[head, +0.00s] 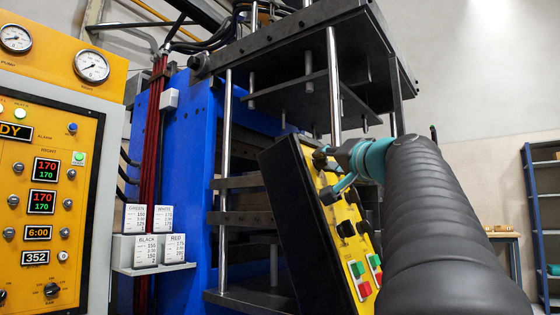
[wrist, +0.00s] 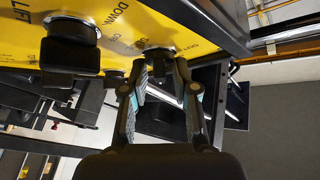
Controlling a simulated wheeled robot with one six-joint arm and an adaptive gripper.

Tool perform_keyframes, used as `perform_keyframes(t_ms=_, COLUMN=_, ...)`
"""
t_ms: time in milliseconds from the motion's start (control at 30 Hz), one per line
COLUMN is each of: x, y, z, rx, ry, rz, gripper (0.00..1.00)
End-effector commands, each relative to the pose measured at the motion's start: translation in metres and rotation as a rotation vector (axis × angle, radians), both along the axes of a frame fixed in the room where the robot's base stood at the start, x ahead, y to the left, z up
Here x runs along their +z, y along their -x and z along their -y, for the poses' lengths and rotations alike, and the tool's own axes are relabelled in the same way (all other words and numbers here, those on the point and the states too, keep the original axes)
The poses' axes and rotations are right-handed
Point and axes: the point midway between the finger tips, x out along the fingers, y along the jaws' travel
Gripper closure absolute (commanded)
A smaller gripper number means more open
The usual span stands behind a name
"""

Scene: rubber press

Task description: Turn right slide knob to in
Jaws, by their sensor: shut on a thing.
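The yellow control panel (head: 352,235) stands tilted at the front of the press and carries several black knobs. My gripper (head: 328,172) is at the panel's upper end, with its teal fingers at a knob there. In the wrist view the panel (wrist: 120,25) appears upside down.
Green and red buttons (head: 360,280) are low on the panel. The press frame with steel columns (head: 335,90) rises behind it. An orange control cabinet (head: 50,180) stands at the left, beside labelled boxes (head: 147,250) on a shelf. A blue rack (head: 535,200) is at far right.

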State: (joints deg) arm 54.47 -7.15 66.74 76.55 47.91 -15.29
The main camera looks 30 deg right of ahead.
Motion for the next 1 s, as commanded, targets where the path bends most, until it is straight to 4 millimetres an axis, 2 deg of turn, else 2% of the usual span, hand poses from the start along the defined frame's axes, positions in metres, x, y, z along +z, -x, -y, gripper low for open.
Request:
perform_keyframes(t_ms=33, x=-0.001, y=0.000, z=0.000, rx=0.001, ry=-0.001, rz=-0.002, gripper=0.69)
perform_keyframes(t_ms=67, x=-0.001, y=0.000, z=0.000, rx=0.001, ry=-0.001, rz=-0.002, gripper=0.64)
perform_keyframes(t_ms=467, x=-0.001, y=0.005, z=0.000, rx=-0.001, ry=0.000, rz=-0.001, gripper=0.64)
perform_keyframes(t_ms=1000, x=-0.016, y=0.083, z=-0.009, rx=-0.004, ry=0.000, rz=-0.001, gripper=0.64)
